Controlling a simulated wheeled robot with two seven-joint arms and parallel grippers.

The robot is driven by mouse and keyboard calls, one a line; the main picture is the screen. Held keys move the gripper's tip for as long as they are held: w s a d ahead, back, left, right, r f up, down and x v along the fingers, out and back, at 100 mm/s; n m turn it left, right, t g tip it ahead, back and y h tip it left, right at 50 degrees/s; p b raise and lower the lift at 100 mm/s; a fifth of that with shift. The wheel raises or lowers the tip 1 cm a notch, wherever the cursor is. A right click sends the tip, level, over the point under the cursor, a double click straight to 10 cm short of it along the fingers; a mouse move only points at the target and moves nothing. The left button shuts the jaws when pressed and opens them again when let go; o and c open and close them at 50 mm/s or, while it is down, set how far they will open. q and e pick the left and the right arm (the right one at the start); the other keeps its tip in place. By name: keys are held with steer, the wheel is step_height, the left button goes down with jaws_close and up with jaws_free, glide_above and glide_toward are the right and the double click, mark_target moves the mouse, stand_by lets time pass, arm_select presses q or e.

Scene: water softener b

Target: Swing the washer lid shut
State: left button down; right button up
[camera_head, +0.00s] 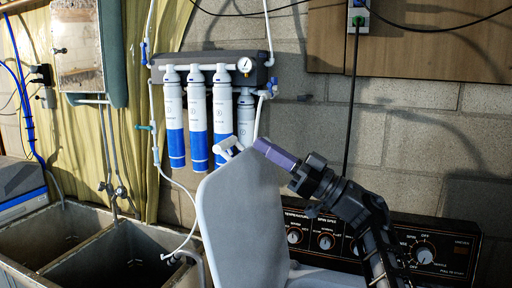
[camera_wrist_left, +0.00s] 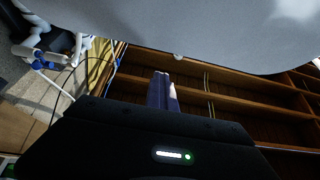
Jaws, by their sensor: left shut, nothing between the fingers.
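The washer lid (camera_head: 243,222) is a light grey panel standing raised, near upright, in front of the washer's black control panel (camera_head: 440,250). My left gripper (camera_head: 262,147) has its purple-grey fingers at the lid's top right edge, with the arm to the right of the lid. I cannot tell whether the fingers touch the lid. In the left wrist view the shut, empty fingers (camera_wrist_left: 162,88) point away below the lid's broad pale surface (camera_wrist_left: 190,25). The washer's opening is mostly out of view. My right gripper is not in view.
A wall-mounted water filter unit (camera_head: 210,68) with white and blue cartridges hangs behind the lid. A double sink (camera_head: 85,245) stands at the left. Wooden shelves (camera_wrist_left: 225,85) show in the left wrist view. A black cable (camera_head: 352,110) hangs on the wall.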

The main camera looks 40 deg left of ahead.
arm_select(q)
steer(key=w+d+p, duration=0.2)
steer(key=d+p, duration=0.1)
steer(key=d, duration=0.6)
steer(key=shift+w+r, duration=0.35)
steer(key=shift+r, duration=0.1)
steer(key=shift+a, duration=0.1)
steer(key=c, duration=1.7)
jaws_free()
